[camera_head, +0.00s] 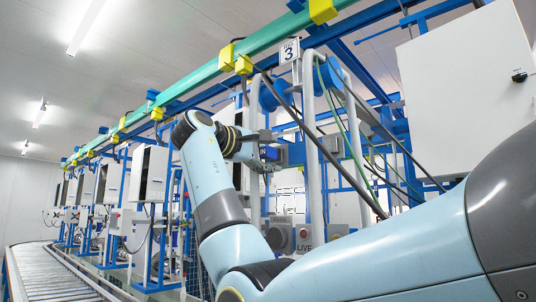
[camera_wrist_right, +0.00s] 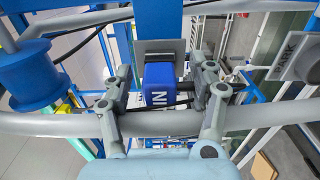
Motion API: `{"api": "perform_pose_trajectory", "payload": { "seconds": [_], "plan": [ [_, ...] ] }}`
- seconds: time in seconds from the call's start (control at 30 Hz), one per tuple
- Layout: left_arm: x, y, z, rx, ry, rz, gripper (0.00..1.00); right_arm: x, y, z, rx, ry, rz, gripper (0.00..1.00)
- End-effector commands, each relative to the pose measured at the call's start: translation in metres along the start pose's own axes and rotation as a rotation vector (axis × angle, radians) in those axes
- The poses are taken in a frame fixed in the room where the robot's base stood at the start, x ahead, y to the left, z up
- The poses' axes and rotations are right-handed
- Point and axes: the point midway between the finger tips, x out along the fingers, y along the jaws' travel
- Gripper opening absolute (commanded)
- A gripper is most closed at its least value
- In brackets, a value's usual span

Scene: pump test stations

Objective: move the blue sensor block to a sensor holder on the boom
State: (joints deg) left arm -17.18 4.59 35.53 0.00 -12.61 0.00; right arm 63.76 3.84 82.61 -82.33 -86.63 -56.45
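The blue sensor block (camera_wrist_right: 160,85) has light lettering on its face and sits against a grey plate-like holder (camera_wrist_right: 160,46) in the right wrist view. My right gripper (camera_wrist_right: 162,72) has one finger on each side of the block, and the fingers look spread with a gap to it. In the head view, the right gripper (camera_head: 268,152) reaches right toward the stand, with the small blue block (camera_head: 272,153) between its fingers. Contact at the finger pads is hard to make out. My left gripper is not in view.
Grey vertical pipes (camera_head: 312,140) and dark hoses stand just right of the gripper. A grey pipe (camera_wrist_right: 60,124) crosses behind the fingers in the wrist view. A green overhead beam (camera_head: 200,75), white cabinets (camera_head: 150,172) and a roller conveyor (camera_head: 45,272) lie left.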

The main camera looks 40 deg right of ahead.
Motion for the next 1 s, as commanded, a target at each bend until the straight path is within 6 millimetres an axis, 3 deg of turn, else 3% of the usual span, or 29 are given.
{"api": "perform_pose_trajectory", "payload": {
  "seconds": [0.33, 0.8, 1.0],
  "plan": [
    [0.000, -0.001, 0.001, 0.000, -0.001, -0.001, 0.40, -0.011, -0.001, -0.001, 0.000, 0.003, -0.002, 0.57],
    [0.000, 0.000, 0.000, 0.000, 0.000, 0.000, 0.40, -0.102, -0.001, -0.001, -0.001, 0.003, -0.003, 0.57],
    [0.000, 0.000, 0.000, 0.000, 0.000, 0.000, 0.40, -0.118, -0.001, -0.001, -0.001, 0.000, -0.001, 0.57]
  ]
}}
